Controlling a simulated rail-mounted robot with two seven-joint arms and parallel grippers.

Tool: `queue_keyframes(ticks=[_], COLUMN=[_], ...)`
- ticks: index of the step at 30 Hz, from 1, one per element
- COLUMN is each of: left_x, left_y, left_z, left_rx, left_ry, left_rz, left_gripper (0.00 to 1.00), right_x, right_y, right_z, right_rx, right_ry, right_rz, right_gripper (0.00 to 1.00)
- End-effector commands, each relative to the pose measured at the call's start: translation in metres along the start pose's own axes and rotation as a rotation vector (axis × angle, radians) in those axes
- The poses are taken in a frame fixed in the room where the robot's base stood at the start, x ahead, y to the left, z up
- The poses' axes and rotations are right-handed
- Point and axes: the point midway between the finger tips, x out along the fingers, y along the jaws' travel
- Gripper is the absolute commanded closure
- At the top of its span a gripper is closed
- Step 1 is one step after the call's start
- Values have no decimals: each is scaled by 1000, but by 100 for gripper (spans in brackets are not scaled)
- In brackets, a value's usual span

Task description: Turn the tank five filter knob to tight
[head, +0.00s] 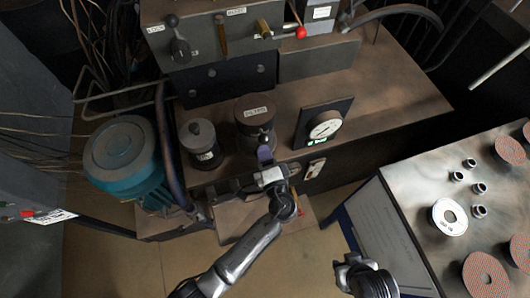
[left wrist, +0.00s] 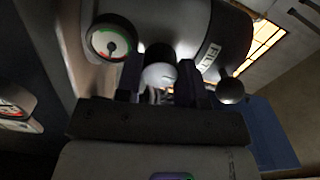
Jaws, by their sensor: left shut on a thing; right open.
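A dark cylindrical canister (head: 256,112) with a pale label stands at the front of the brown machine top. My left gripper (head: 266,157) is in front of it, low against its near side. In the left wrist view, its fingers are shut on a pale rounded knob (left wrist: 158,74) on the body of a dark canister (left wrist: 200,20). The head view hides this knob behind the fingers. That canister also has a small dial (left wrist: 111,42), a white label and a ball-ended lever (left wrist: 231,90). My right gripper (head: 352,263) is open and empty, low over the floor.
A smaller dark canister (head: 203,152) stands to the left, beside a teal motor (head: 122,155). A gauge (head: 325,129) stands to the right. Levers (head: 180,48) line the back panel. A metal table (head: 405,185) with discs and small cups is at the right.

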Motion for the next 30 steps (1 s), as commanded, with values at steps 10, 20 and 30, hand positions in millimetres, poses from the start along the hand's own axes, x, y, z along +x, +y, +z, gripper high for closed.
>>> queue_keyframes(ticks=[10, 20, 30], left_x=[0, 0, 0], left_y=[0, 0, 0], left_z=[0, 0, 0], left_rx=[15, 14, 13], left_ry=[0, 0, 0], left_rz=[0, 0, 0], left_gripper=[88, 49, 39], right_x=[-1, -1, -1], right_y=[-2, -3, -3], right_z=[-1, -1, -1], right_rx=[6, 10, 9], right_ry=[1, 1, 1], right_rz=[-5, -8, -7], right_gripper=[57, 57, 57])
